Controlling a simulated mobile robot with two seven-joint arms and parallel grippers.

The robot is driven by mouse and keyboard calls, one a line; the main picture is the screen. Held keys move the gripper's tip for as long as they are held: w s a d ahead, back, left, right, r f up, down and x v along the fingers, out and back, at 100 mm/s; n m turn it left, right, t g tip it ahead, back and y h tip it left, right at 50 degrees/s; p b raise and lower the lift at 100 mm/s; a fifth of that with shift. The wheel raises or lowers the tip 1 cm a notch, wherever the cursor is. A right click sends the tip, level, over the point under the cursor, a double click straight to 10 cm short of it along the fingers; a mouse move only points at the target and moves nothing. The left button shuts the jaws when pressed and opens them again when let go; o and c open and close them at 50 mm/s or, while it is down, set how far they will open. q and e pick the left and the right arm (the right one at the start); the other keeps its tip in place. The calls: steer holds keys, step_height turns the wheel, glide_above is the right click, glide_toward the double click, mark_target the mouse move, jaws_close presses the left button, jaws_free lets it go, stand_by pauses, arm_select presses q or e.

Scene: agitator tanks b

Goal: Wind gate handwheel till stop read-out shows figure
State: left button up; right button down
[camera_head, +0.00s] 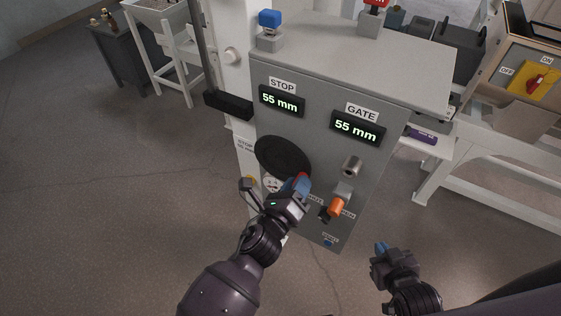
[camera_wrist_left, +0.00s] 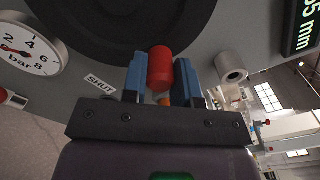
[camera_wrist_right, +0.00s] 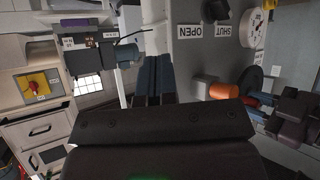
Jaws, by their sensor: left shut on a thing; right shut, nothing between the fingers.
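The gate handwheel is a black disc (camera_head: 282,155) on the front of a grey cabinet; it also shows in the left wrist view (camera_wrist_left: 125,20). My left gripper (camera_head: 301,184) is shut on its red knob (camera_wrist_left: 160,68), which sits between the blue fingers at the wheel's lower right. The STOP read-out (camera_head: 282,101) shows 55 mm. The GATE read-out (camera_head: 357,127) also shows 55 mm. My right gripper (camera_head: 380,248) is shut and empty, low in front of the cabinet's right side, apart from it.
An orange-gripped lever (camera_head: 338,206) sticks out right of the wheel. A pressure gauge (camera_wrist_left: 25,45) sits beside the wheel, near a SHUT label (camera_wrist_left: 99,84). A blue button box (camera_head: 270,30) stands on the cabinet. A yellow switch panel (camera_head: 533,80) is at right.

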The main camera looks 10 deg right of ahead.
arm_select(q)
steer(key=shift+a+f+m, duration=0.1)
steer(key=shift+f+m, duration=0.2)
arm_select(e)
steer(key=shift+f, duration=0.2)
arm_select(q)
steer(key=shift+w+f+m+b, duration=0.1)
steer(key=shift+f+m+b, duration=0.25)
steer(key=shift+m+b, duration=0.2)
steer(key=shift+w+a+f+m+b, duration=0.2)
steer(key=shift+f+m+b, duration=0.45)
steer(key=shift+m, duration=0.5)
steer(key=shift+a+f+m, duration=0.1)
steer(key=shift+a+m, duration=0.05)
steer(key=shift+m, duration=0.55)
arm_select(e)
steer(key=f, duration=0.3)
steer(key=shift+s+f, duration=0.1)
steer(key=shift+s, duration=0.2)
